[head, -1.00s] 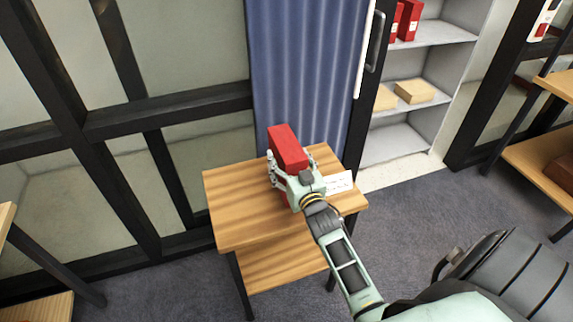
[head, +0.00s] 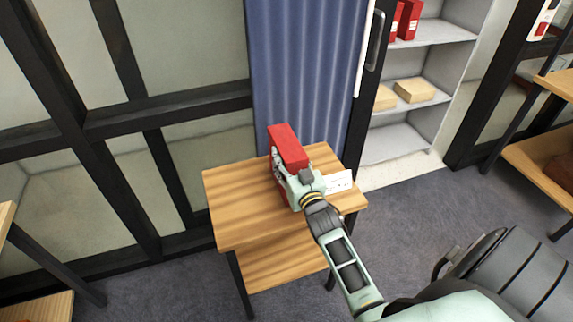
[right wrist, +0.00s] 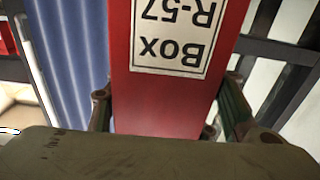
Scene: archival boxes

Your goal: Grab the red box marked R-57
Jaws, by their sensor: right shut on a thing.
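The red box (head: 287,147) stands upright on the small wooden table (head: 230,205) in the head view. In the right wrist view the red box (right wrist: 165,105) fills the middle, and its white label (right wrist: 175,30) reads "Box R-57" upside down. My right gripper (head: 284,172) is shut on the box, with a finger on either side of it. The gripper's fingers also show in the right wrist view (right wrist: 165,118). The gripper hides the box's lower front. My left gripper is out of view.
A white card (head: 339,182) lies on the table to the right of the gripper. A blue curtain (head: 305,70) hangs behind the table. A grey shelf (head: 440,33) at the right holds red boxes (head: 409,18) and tan boxes (head: 414,91). Dark-framed glass panels stand at the left.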

